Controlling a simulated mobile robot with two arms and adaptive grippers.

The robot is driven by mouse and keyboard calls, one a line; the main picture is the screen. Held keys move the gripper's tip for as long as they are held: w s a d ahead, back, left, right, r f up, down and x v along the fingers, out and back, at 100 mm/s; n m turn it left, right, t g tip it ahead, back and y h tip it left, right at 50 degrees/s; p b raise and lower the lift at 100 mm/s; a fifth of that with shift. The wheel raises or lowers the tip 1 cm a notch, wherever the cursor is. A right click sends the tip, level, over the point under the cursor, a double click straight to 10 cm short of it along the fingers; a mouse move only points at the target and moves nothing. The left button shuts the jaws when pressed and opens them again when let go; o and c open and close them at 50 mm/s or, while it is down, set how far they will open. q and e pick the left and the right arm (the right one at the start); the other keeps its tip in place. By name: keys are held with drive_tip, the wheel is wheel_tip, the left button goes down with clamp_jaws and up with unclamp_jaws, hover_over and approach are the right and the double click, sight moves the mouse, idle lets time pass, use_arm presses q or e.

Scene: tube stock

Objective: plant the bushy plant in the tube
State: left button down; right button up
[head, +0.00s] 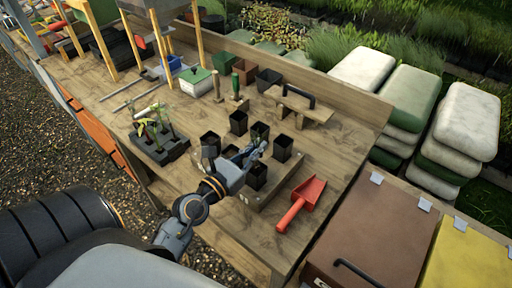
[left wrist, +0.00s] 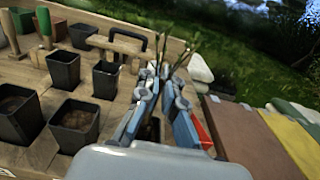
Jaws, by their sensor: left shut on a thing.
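My left gripper (head: 250,152) is over the group of small black square pots, the tubes, on the bench. In the left wrist view the left gripper (left wrist: 160,72) is shut on a plant with thin green stems (left wrist: 160,45) that stick up past the fingertips. Its lower part is hidden by the fingers. A black tube (head: 256,178) stands just below the gripper. More tubes stand around it, such as one to the right (head: 283,149). In the left wrist view two tubes (left wrist: 75,124) hold brown soil. My right gripper is out of view.
A black tray (head: 164,152) with several leafy seedlings stands to the left. A red scoop (head: 302,202) lies to the right. A wooden float with a black handle (head: 298,104) and hand tools stand behind. The bench front right of the tray has bare wood.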

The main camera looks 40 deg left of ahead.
sight(256, 165)
use_arm(q)
drive_tip(key=shift+f, duration=0.2)
idle(0.3)
drive_tip(key=shift+f+b, duration=0.6)
drive_tip(key=shift+f, duration=0.1)
drive_tip(key=shift+f+b, duration=0.3)
drive_tip(key=shift+f, duration=0.35)
idle(1.2)
idle(0.6)
drive_tip(key=c, duration=1.4)
unclamp_jaws()
drive_tip(key=shift+c, duration=0.2)
drive_tip(key=c, duration=0.4)
drive_tip(key=shift+c, duration=0.2)
drive_tip(key=shift+r, duration=0.15)
